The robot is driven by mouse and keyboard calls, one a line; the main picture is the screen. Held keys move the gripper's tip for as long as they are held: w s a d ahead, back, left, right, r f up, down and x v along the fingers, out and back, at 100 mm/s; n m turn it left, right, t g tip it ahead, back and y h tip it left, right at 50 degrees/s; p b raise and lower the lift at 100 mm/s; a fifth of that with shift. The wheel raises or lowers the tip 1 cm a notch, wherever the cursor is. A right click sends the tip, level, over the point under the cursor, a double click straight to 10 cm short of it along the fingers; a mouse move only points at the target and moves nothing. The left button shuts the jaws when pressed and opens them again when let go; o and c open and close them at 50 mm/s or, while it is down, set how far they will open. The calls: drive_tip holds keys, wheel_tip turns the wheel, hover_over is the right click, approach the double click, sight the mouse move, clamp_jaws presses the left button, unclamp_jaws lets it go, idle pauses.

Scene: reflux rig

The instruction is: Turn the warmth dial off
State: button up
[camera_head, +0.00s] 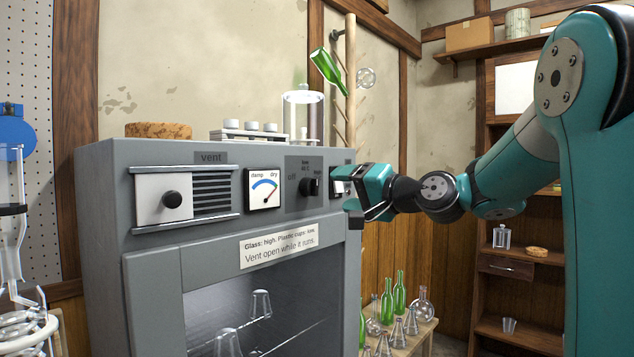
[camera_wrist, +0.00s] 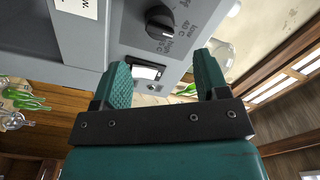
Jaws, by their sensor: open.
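The warmth dial (camera_head: 308,186) is a dark round knob on the grey cabinet's front panel, with "off" at its left, "low" above and "high" at its right. It also shows in the wrist view (camera_wrist: 159,21), where its light mark appears to point towards "high". My gripper (camera_head: 357,197) is open and empty, to the right of the dial at the panel's right end. In the wrist view its two fingers (camera_wrist: 163,72) stand apart, with a small white-and-black switch (camera_wrist: 147,72) seen between them. The dial lies beyond the fingers, untouched.
The damp/dry gauge (camera_head: 263,188) and the sliding vent (camera_head: 172,199) lie left of the dial. A glass jar (camera_head: 302,115), a rack of white-capped vials (camera_head: 250,133) and a cork ring (camera_head: 158,130) stand on the cabinet. Green bottles and flasks (camera_head: 398,318) stand low at right.

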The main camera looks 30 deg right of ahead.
sight(317, 188)
drive_tip(key=p+x, duration=0.1)
drive_tip(key=x, duration=0.7)
drive_tip(key=shift+w+a+p, duration=0.1)
drive_tip(key=shift+w+p, duration=0.1)
drive_tip(key=shift+p, duration=0.15)
drive_tip(key=shift+c, duration=0.5)
drive_tip(key=c, duration=0.8)
drive_tip(key=shift+f, duration=0.1)
